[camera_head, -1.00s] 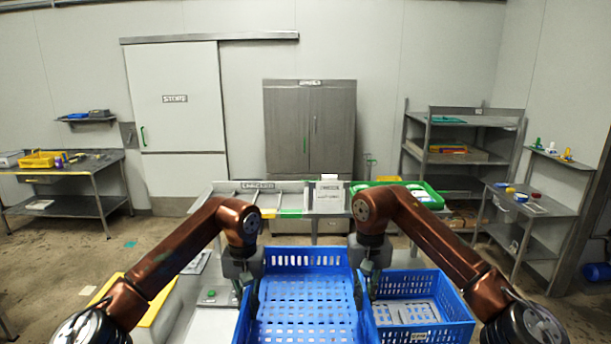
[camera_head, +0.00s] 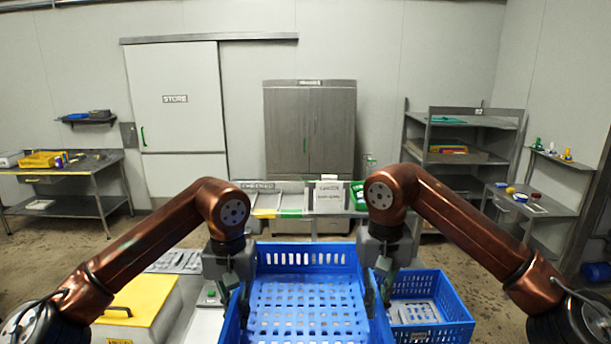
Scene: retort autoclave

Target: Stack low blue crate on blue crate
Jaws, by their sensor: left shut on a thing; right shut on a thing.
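A blue crate with a slotted floor, which I take for the low blue crate (camera_head: 305,256), is at bottom centre, its near side cut off by the frame. My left gripper (camera_head: 242,298) is shut on its left wall, and my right gripper (camera_head: 386,290) is shut on its right wall. The crate looks empty and about level. A second blue crate (camera_head: 452,297) is just right of it, partly hidden behind my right gripper and the held crate. A pale slotted panel shows inside it. The two crates are side by side in the picture, not stacked.
A yellow-lidded box (camera_head: 140,305) and a grey surface with a green button (camera_head: 210,293) lie to the left. A metal bench with a sign (camera_head: 328,195) and a green tray (camera_head: 358,195) stands behind. Shelves (camera_head: 465,140) stand at back right.

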